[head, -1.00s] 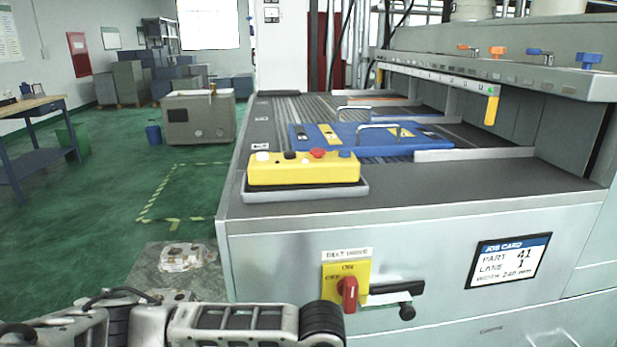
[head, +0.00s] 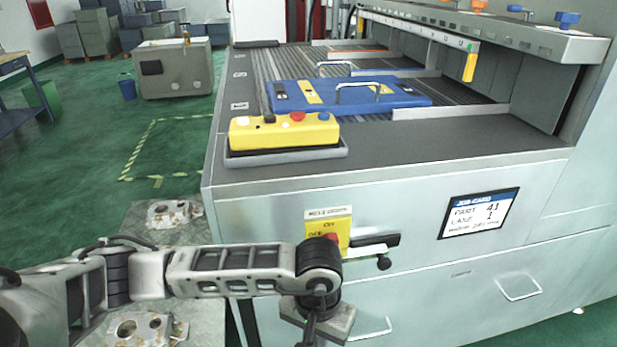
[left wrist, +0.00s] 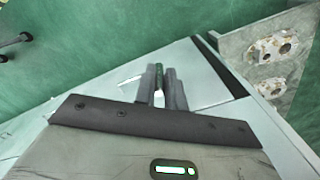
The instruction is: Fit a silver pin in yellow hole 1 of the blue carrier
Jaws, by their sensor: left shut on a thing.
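The blue carrier (head: 390,103) lies flat on the ribbed bed of the grey machine in the head view. It has wire handles and yellow and dark plates on top; its holes are too small to make out. My left gripper hangs below my left wrist, low in front of the machine, with its fingertips not clear in the head view. In the left wrist view my left gripper (left wrist: 160,88) is shut on a small, thin pale thing, maybe a silver pin; the fingers hide most of it. It is well away from the carrier. My right gripper is in neither view.
A yellow button box (head: 284,132) stands on the machine's near corner. A red-and-yellow switch (head: 329,232) and drawer handles stick out of its front. Castings (head: 172,212) sit on a grey surface at the left.

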